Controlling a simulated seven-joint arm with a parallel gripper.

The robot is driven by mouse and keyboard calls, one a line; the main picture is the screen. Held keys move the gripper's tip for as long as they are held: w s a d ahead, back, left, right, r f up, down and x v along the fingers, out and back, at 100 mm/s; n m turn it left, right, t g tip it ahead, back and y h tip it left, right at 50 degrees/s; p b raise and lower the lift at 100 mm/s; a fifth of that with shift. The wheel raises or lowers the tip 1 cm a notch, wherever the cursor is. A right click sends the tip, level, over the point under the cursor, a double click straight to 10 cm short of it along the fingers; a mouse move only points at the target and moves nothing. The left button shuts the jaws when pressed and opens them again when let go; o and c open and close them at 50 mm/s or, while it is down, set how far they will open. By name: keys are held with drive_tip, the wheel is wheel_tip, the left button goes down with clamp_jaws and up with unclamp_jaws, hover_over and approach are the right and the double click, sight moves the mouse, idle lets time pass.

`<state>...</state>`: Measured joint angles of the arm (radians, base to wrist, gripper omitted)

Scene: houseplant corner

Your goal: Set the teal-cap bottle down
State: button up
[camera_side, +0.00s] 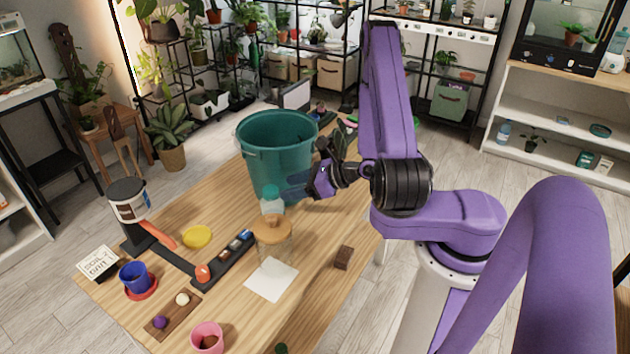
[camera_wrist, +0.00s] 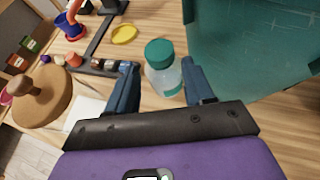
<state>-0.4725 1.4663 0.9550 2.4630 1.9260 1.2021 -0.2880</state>
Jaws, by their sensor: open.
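The teal-cap bottle (camera_side: 271,206) is clear with a teal cap. It stands upright on the wooden table between the large teal bucket and a cork-lidded jar; the jar hides its lower part in the side view. The bottle (camera_wrist: 164,78) also shows in the wrist view, its base on the wood. My gripper (camera_side: 290,187) is low over the table, reaching in from the right. In the wrist view my gripper (camera_wrist: 160,78) is open, one finger on each side of the bottle. A gap shows on the left; the right finger is close, and I cannot tell whether it touches.
The teal bucket (camera_side: 278,150) is close behind the bottle and my gripper. The cork-lidded jar (camera_side: 273,232) is just in front. A white sheet (camera_side: 271,280), a brown block (camera_side: 343,257) and a yellow dish (camera_side: 197,237) lie nearby. Bare wood lies right of the jar.

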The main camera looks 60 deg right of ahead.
drive_tip(key=v, duration=0.7)
drive_tip(key=a+r+n+g+y, duration=0.35)
drive_tip(key=a+n+g, duration=0.2)
drive_tip(key=n, duration=0.25)
drive_tip(key=a+r+n+g+y, duration=0.2)
drive_tip(key=a+n+g+y, duration=0.3)
drive_tip(key=n, duration=0.3)
drive_tip(key=s+a+r+n+g+h, duration=0.1)
drive_tip(key=s+r+n+h, duration=0.2)
drive_tip(key=n, duration=1.1)
drive_tip(key=s+a+r+n+h, duration=0.1)
drive_tip(key=s+r+n+h, duration=0.3)
drive_tip(key=s+n+h, duration=0.5)
drive_tip(key=s+n, duration=0.5)
drive_tip(key=shift+s+g, duration=0.15)
drive_tip(key=shift+g, duration=0.2)
drive_tip(key=o, duration=0.4)
drive_tip(key=shift+s+r+n, duration=0.1)
drive_tip(key=shift+n, duration=0.3)
drive_tip(key=shift+a+h, duration=0.1)
drive_tip(key=shift+h, duration=0.15)
